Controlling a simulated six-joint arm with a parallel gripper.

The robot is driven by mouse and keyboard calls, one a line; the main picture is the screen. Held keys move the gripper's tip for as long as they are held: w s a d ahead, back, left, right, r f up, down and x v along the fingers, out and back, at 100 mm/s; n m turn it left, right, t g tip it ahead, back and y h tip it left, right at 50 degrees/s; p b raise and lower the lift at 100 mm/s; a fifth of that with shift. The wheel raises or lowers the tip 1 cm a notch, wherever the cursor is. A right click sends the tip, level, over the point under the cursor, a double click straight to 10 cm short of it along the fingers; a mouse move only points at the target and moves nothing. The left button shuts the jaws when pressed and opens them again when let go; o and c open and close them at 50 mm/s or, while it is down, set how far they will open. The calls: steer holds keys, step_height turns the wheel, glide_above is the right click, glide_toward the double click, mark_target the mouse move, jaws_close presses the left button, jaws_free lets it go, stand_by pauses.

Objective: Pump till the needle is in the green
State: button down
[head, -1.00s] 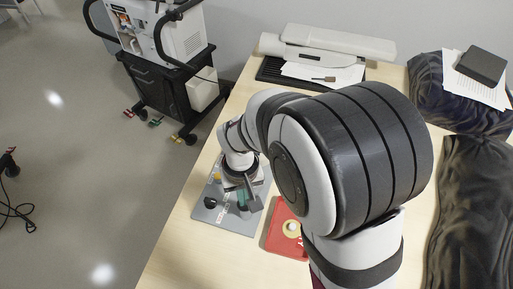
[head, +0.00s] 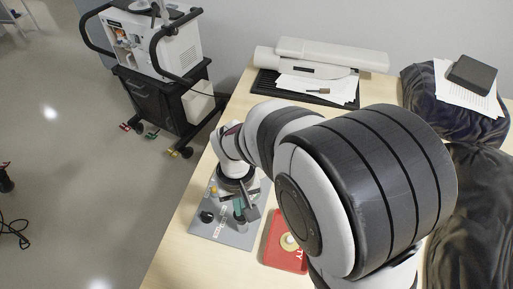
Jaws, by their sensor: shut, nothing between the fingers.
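A grey panel (head: 222,236) lies on the table and carries a black knob (head: 206,217), a small yellow part (head: 213,190) and a green part (head: 239,206). My gripper (head: 250,213) is shut and empty, pointing down over the right part of the panel, close to the green part. I cannot tell whether it touches anything. A red board (head: 276,256) with a cream round part (head: 289,242) lies to the right, partly hidden by my arm. No gauge needle or green zone can be made out.
A white device on a black mat (head: 264,87), with papers (head: 318,88), stands at the back of the table. Dark cushions (head: 470,190) lie at the right. A ventilator cart (head: 160,75) stands on the floor beyond the table's left edge.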

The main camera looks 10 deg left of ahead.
steer(key=shift+r, duration=2.35)
steer(key=shift+d, duration=0.1)
steer(key=s+d+r+m+y, duration=0.1)
steer(key=s+d+r+m, duration=0.2)
steer(key=d, duration=0.4)
steer(key=s+d+r+m, duration=0.3)
steer(key=d+m, duration=0.1)
steer(key=d, duration=0.3)
steer(key=s+d+m, duration=0.4)
steer(key=s, duration=0.4)
steer(key=shift+m+y, duration=0.3)
steer(key=shift+y, duration=0.1)
steer(key=shift+d, duration=0.1)
